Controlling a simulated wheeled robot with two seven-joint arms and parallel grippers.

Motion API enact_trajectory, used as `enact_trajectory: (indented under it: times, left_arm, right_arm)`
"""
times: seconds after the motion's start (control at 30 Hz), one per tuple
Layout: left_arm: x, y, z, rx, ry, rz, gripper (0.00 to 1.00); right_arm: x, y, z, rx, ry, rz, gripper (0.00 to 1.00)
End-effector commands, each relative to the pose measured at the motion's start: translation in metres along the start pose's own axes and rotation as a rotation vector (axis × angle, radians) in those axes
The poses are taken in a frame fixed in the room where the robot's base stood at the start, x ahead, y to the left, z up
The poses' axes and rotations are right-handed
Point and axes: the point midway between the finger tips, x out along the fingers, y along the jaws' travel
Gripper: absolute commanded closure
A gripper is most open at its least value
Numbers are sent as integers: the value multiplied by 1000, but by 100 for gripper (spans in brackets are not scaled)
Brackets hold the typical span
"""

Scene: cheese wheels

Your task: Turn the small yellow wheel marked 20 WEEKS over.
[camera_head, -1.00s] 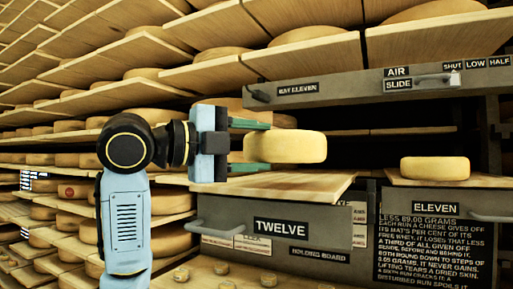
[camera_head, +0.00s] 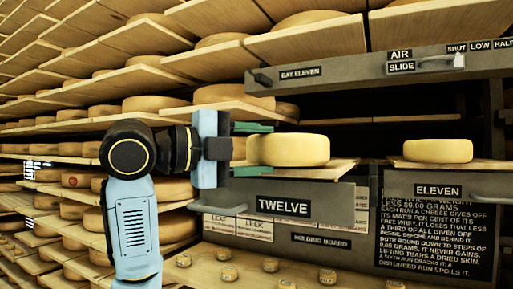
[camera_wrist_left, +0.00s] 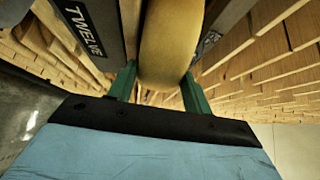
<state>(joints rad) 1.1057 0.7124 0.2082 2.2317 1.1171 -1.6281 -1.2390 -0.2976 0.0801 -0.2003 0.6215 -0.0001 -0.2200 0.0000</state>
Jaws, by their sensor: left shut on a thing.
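A pale yellow cheese wheel (camera_head: 295,150) lies flat in my left gripper (camera_head: 248,149), at the TWELVE board (camera_head: 335,172). One green finger is above the wheel's left part and one below. In the left wrist view the wheel (camera_wrist_left: 170,45) sits between both fingers (camera_wrist_left: 158,85). The wheel is very low over the board; I cannot tell if it touches. No 20 WEEKS mark shows on its visible side. My right gripper is out of view.
Another yellow wheel (camera_head: 438,150) rests on the ELEVEN board at the right. A grey beam (camera_head: 350,72) labelled BAY ELEVEN and AIR SLIDE hangs above. Shelves of larger wheels fill the left and back. Several small cheeses (camera_head: 229,273) stand on a lower plank (camera_head: 320,274).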

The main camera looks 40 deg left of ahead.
Motion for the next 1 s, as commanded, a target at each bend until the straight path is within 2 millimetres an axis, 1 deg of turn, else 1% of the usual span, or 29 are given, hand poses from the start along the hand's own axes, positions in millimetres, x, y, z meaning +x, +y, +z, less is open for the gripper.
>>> enact_trajectory:
  times: [0.03, 0.27, 0.63, 0.67, 0.83, 0.87, 1.0]
  left_arm:
    - [-1, -3, 0, 2, -1, -12, 100]
    - [-1, -3, 0, 2, -1, -12, 100]
    - [-1, 0, 0, 3, -2, -11, 100]
    - [-1, 0, 0, 3, -2, -11, 49]
    - [-1, 1, 0, 2, -1, -8, 27]
    - [-1, 1, 0, 2, -1, -7, 25]
    - [0, 2, 0, 1, -1, -4, 25]
  right_arm:
    - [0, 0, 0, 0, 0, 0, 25]
    - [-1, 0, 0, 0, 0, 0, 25]
    - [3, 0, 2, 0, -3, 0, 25]
    - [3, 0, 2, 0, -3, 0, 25]
    - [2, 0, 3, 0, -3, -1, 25]
    - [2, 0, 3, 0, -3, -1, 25]
    - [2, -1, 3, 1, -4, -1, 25]
